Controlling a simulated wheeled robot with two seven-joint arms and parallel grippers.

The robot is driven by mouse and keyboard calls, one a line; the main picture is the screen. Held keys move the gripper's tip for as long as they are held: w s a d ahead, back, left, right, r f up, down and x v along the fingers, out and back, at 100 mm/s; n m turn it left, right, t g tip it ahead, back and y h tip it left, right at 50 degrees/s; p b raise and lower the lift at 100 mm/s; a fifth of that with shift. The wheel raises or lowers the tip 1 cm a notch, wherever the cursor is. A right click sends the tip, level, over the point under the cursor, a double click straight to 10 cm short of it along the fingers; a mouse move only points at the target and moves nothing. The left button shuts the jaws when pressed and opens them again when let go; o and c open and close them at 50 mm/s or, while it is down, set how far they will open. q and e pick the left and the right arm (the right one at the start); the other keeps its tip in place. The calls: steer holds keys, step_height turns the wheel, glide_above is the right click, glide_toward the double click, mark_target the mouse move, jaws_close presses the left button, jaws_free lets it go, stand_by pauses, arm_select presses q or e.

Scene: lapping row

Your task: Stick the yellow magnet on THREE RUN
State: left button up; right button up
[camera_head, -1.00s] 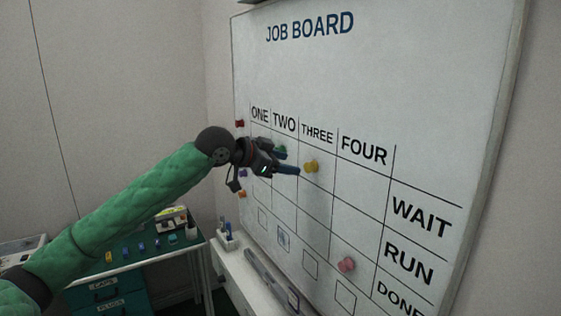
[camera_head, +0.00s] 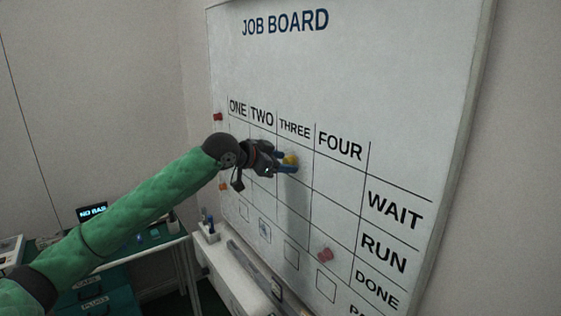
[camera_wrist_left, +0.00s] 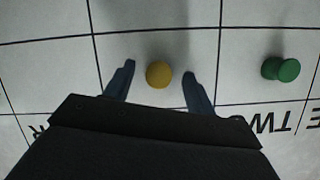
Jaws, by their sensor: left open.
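The yellow magnet (camera_head: 291,159) is a round knob on the white job board, under THREE in the WAIT row. It also shows in the left wrist view (camera_wrist_left: 159,74). My left gripper (camera_head: 286,163) is at the board with its two blue fingers on either side of the magnet. In the left wrist view the fingers (camera_wrist_left: 159,78) are open, with a gap on both sides of the knob. The THREE RUN cell (camera_head: 297,200) lies just below and holds no magnet; a shadow falls near it. My right gripper is not in view.
A green magnet (camera_wrist_left: 281,68) sits in the neighbouring TWO column. A pink-red magnet (camera_head: 325,254) is lower on the board, and red (camera_head: 217,117) and orange (camera_head: 223,186) ones are at its left edge. A white ledge (camera_head: 235,275) runs below the board.

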arm_select(q)
steer(key=c, duration=1)
steer(key=shift+c, duration=0.2)
steer(key=shift+s+a, duration=0.1)
steer(key=shift+a, duration=0.1)
steer(key=shift+s+a, duration=0.2)
steer(key=shift+a, duration=0.1)
steer(key=shift+s+a, duration=0.2)
steer(key=shift+s+a, duration=0.15)
steer(key=shift+a, duration=0.15)
steer(key=shift+s+a, duration=0.3)
steer(key=shift+s+a+p, duration=0.35)
steer(key=shift+s+a, duration=0.5)
steer(key=shift+a, duration=0.35)
steer(key=shift+s+a+p, duration=0.3)
steer(key=shift+s+a, duration=0.55)
steer(key=shift+a, duration=0.3)
